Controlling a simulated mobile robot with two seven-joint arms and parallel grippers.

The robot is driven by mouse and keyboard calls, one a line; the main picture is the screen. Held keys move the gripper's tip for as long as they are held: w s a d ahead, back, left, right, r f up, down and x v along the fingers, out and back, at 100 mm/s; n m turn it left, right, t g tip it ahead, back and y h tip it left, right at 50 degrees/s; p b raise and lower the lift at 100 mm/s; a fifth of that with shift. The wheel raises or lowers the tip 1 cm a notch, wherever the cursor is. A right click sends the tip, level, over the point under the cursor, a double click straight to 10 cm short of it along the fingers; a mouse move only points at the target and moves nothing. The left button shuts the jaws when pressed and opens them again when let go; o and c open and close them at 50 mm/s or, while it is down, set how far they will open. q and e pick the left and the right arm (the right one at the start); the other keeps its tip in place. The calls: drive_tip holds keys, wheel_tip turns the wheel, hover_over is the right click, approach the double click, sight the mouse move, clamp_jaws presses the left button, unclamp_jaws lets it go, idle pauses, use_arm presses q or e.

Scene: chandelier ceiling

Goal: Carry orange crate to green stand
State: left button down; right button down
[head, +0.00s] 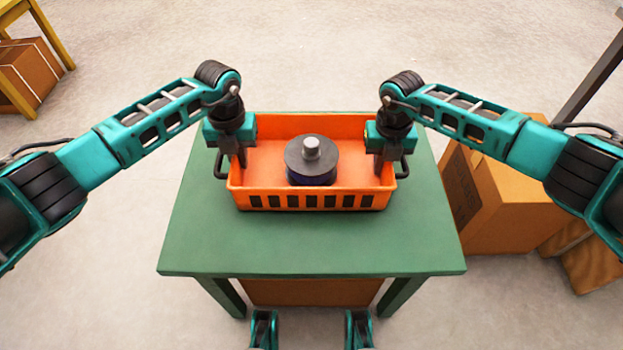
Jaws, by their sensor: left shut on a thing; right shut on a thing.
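The orange crate (262,201) is on or just over the top of the green stand (312,250), near its back half; I cannot tell whether its base touches. A dark round object with a grey knob (312,160) is inside the crate. My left gripper (240,160) is shut on the crate's left end wall. My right gripper (382,160) is shut on the crate's right end wall. Black handles stick out at both ends. The grippers partly hide the end walls.
Cardboard boxes (500,210) stand on the floor right of the stand. A yellow frame (50,35) with a brown box (27,75) is at the far left. A dark post (592,78) rises at the right. The stand's front part is bare.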

use_arm(q)
drive_tip(key=shift+a+f+b, duration=0.1)
drive_tip(key=shift+f+b, duration=0.3)
drive_tip(key=shift+f, duration=0.15)
use_arm(e)
drive_tip(key=shift+d+f, duration=0.1)
drive_tip(key=shift+f, duration=0.5)
use_arm(q)
drive_tip(key=c, duration=1.2)
unclamp_jaws()
drive_tip(key=shift+r, duration=0.1)
drive_tip(key=shift+c, duration=0.2)
use_arm(e)
drive_tip(key=c, duration=1.2)
unclamp_jaws()
drive_tip(key=shift+r, duration=0.1)
drive_tip(key=shift+c, duration=0.2)
drive_tip(key=shift+r, duration=0.1)
